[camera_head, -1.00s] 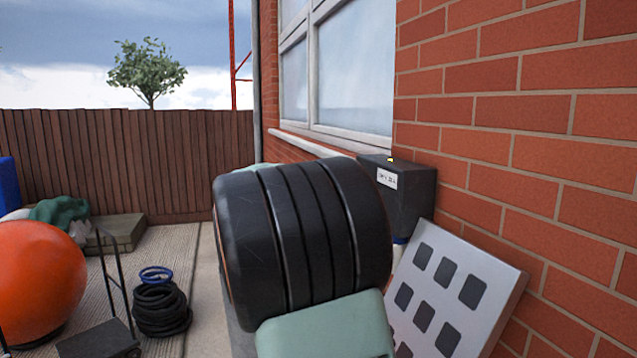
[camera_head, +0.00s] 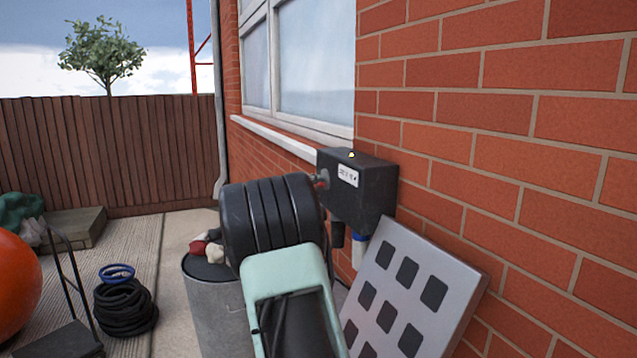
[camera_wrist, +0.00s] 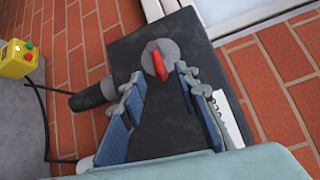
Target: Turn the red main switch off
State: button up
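The red main switch (camera_wrist: 160,62) is a red handle on a round grey plate on the face of a dark box (camera_wrist: 150,120). In the wrist view the handle runs nearly up and down, tilted slightly. My gripper (camera_wrist: 161,82) is open, its two blue-padded fingers pointing at the switch, one on each side of the handle's lower end. I cannot tell whether either finger touches it. In the head view the dark box (camera_head: 362,195) hangs on the brick wall with a white label and a small yellow light on top. My arm hides most of my gripper there.
A white panel with dark squares (camera_head: 455,285) leans on the wall below the box. A grey bin (camera_head: 208,315) stands left of my arm. A yellow button box (camera_wrist: 17,60) with a cable shows in the wrist view. A coiled black hose (camera_head: 125,308) and orange ball (camera_head: 15,285) lie further left.

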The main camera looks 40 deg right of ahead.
aim_at(319, 185)
jog(key=shift+p+x, duration=0.35)
jog(key=shift+x, duration=1.4)
jog(key=shift+c, duration=0.4)
grip_shut()
